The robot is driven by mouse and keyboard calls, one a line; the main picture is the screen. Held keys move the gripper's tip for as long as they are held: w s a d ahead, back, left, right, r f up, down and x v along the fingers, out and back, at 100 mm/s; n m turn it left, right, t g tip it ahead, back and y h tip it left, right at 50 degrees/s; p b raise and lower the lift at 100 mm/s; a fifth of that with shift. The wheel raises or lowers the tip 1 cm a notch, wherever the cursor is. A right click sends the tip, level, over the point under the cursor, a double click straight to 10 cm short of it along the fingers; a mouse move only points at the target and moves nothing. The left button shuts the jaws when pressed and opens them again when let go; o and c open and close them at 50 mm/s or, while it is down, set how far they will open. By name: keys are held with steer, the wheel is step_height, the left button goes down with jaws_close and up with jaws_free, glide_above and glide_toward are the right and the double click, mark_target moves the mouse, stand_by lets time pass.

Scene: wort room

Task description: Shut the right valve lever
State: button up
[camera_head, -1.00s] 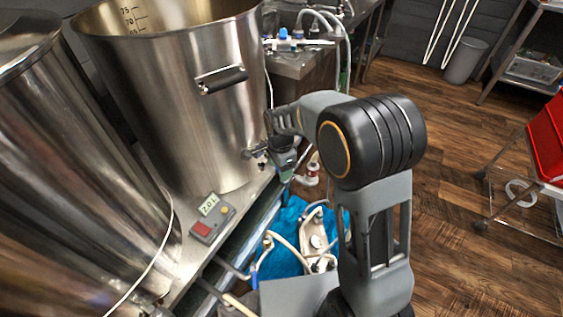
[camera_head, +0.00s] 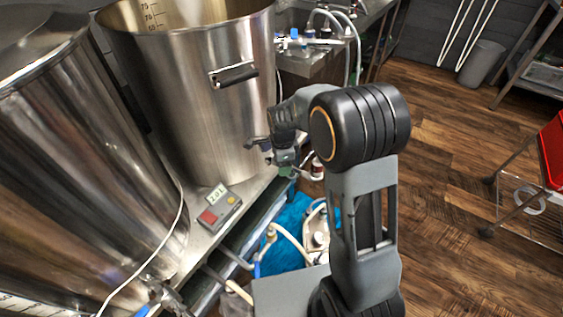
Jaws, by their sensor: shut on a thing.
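The right kettle (camera_head: 205,110) is a large open steel pot with a black-grip handle. Its valve lever (camera_head: 257,143) shows low on the kettle's right side as a small dark bluish piece, partly hidden by my gripper. My gripper (camera_head: 272,152) is at this valve, shut on the lever; the fingertips are small and partly hidden by my wrist. The exact angle of the lever is hard to tell. The left kettle (camera_head: 90,150) is a large steel vessel; a blue-handled piece (camera_head: 150,308) shows low at its front, at the picture's bottom edge.
A controller box (camera_head: 220,210) with a display and red button sits on the steel bench before the kettles. Hoses and a pump (camera_head: 315,230) lie on a blue cloth (camera_head: 283,240) below. A red crate (camera_head: 553,150) stands on a rack at right. The wooden floor (camera_head: 450,150) between is open.

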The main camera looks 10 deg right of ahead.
steer(key=o, duration=1.3)
steer(key=shift+r, duration=0.15)
step_height(320, 180, up, 14)
steer(key=p, duration=0.3)
steer(key=shift+f+p, duration=0.2)
steer(key=shift+p, duration=0.1)
